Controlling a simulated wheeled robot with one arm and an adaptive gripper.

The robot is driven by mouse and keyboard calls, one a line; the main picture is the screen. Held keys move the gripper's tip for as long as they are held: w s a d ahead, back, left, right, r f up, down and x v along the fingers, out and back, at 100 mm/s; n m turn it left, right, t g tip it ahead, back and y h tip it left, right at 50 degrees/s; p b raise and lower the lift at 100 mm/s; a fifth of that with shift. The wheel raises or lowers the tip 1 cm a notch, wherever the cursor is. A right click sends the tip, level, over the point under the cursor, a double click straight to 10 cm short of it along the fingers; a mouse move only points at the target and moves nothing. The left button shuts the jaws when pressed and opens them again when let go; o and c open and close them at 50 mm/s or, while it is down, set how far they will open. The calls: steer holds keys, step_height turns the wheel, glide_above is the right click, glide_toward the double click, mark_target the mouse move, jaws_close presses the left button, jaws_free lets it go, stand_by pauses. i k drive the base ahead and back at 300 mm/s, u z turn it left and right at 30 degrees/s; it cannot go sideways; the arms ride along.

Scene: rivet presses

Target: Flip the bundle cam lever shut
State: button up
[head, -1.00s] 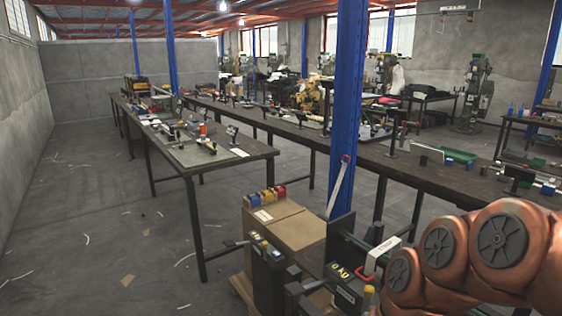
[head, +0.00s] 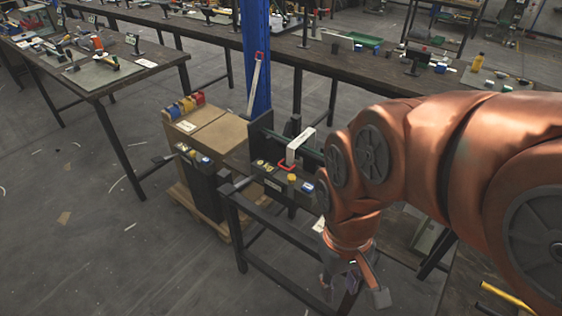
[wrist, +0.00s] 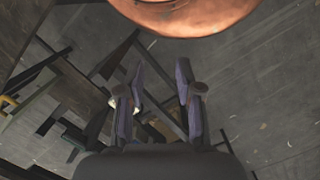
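My gripper (head: 350,284) hangs at the end of my copper-coloured arm, low in the head view. In the wrist view my gripper (wrist: 160,70) shows two separated fingers with nothing between them. A dark fixture (head: 268,181) stands left of my arm, with a white bar (head: 299,146) and a red loop (head: 287,167) at its top. I cannot tell for sure which part is the bundle cam lever. My gripper is apart from the fixture, below and to its right. My arm hides part of the fixture's right side.
Cardboard boxes (head: 212,138) with coloured blocks on top stand on a pallet left of the fixture. A blue post (head: 256,60) rises behind. Long workbenches (head: 215,38) hold tools and parts. Open floor (head: 70,230) lies at the left.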

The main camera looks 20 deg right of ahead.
mark_target(292, 177)
steer(key=k, duration=0.65)
steer(key=u, duration=0.55)
steer(key=i, duration=1)
steer(key=u, duration=0.1)
